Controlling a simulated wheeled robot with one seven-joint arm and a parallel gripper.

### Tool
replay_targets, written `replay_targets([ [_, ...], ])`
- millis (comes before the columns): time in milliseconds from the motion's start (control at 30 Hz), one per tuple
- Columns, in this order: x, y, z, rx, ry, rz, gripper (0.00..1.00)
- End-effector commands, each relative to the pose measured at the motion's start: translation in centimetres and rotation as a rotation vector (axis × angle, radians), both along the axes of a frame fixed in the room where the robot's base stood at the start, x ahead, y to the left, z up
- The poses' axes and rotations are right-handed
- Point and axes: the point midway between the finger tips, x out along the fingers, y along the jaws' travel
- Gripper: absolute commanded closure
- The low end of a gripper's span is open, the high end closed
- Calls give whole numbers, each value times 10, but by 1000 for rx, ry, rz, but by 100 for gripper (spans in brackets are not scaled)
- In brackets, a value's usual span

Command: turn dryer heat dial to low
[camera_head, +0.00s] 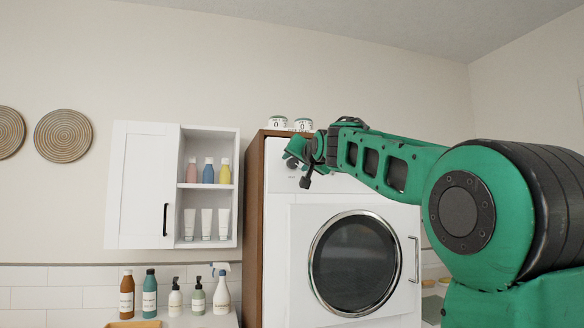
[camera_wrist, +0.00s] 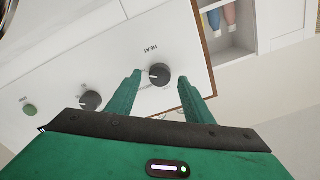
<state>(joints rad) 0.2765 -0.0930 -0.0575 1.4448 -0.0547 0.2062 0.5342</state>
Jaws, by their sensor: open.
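The heat dial (camera_wrist: 160,74) is a round dark knob on the dryer's white front panel, beside the printed word HEAT. It has a small pale mark; I cannot read the setting from it. My gripper (camera_wrist: 160,80) is open, with one green finger on each side of the dial. The fingertips look close to the panel; I cannot tell whether they touch the knob. In the head view my gripper (camera_head: 298,165) is at the upper left of the white dryer (camera_head: 282,225), and it partly hides the panel there.
A second dark dial (camera_wrist: 90,100) and a green button (camera_wrist: 30,110) are on the same panel. A brown side panel (camera_head: 254,240) edges the dryer. A white wall cabinet (camera_head: 143,185) with bottles stands left. Two small jars (camera_head: 303,125) are on top.

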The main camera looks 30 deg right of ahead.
Motion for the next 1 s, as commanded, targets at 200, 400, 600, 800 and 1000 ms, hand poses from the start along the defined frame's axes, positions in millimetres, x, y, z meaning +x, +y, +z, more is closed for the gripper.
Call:
replay_targets([
  [200,11,-3,0,0,0,0,53],
  [400,11,-3,0,0,0,0,53],
  [600,11,-4,0,0,0,-1,84],
  [800,11,-3,0,-3,1,0,94],
  [1000,11,-3,0,-37,11,0,94],
])
